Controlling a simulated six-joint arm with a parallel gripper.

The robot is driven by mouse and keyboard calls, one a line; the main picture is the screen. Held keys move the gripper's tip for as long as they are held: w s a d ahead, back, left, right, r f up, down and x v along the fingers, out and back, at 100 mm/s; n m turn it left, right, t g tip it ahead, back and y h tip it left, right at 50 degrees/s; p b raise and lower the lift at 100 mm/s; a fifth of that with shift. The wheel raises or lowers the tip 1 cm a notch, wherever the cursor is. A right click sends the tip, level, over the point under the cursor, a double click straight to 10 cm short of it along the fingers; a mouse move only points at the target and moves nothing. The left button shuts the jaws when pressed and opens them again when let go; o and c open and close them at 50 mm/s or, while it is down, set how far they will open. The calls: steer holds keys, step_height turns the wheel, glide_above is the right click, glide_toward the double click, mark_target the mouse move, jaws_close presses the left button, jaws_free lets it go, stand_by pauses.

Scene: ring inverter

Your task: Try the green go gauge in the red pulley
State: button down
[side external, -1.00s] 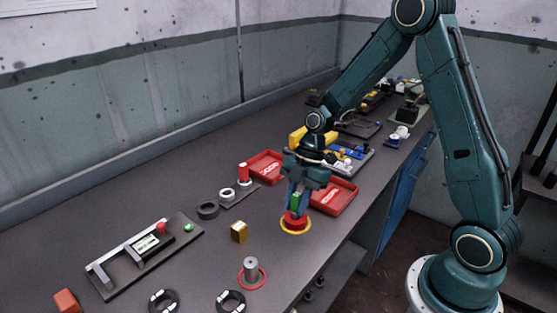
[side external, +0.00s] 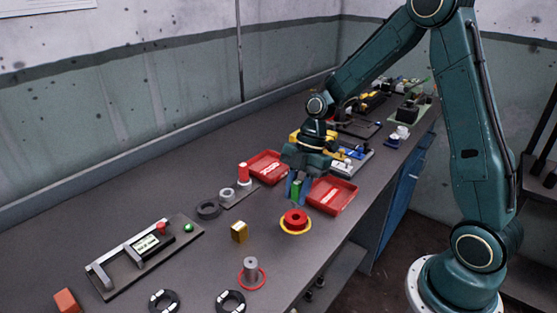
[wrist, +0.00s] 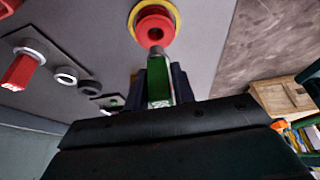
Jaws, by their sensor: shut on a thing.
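The red pulley (side external: 295,219) sits on a yellow ring (side external: 283,228) on the bench, its bore facing up and empty. In the wrist view the red pulley (wrist: 155,27) is at the top, just beyond the gauge tip. My gripper (side external: 298,190) is shut on the green go gauge (side external: 295,190), behind the pulley and above the bench. In the wrist view the green gauge (wrist: 160,88) stands between the fingers, with its grey metal end pointing towards the pulley. The gauge appears apart from the pulley.
Two red trays (side external: 268,167) (side external: 333,195) flank my gripper. A red-handled gauge (side external: 243,174), dark ring (side external: 208,209), yellow block (side external: 239,232) and grey cylinder in a red ring (side external: 251,268) stand nearby. A caliper-like fixture (side external: 143,250) lies left.

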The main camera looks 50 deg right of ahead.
steer(key=shift+r, duration=0.95)
